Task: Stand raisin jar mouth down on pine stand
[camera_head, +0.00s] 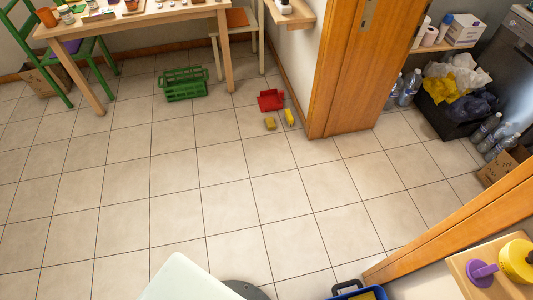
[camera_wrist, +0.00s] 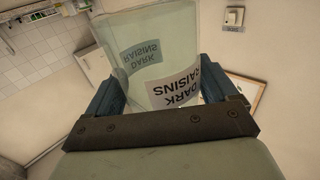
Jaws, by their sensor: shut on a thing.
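The raisin jar (camera_wrist: 150,38) is a clear, pale green vessel with a label reading "DARK RAISINS", seen upside down in the wrist view. My gripper (camera_wrist: 163,84) is shut on it, one dark blue finger on each side. The jar's upper end runs out of the picture, and its lower part is hidden behind the gripper's brown bar. I cannot tell which end is the mouth. Neither jar nor gripper shows in the head view. I cannot pick out the pine stand for certain in either view.
A red dustpan (camera_head: 270,100) lies on the open tiled floor. A wooden shelf (camera_head: 470,284) at the lower right holds purple and yellow things. A blue bucket (camera_head: 345,292) is below.

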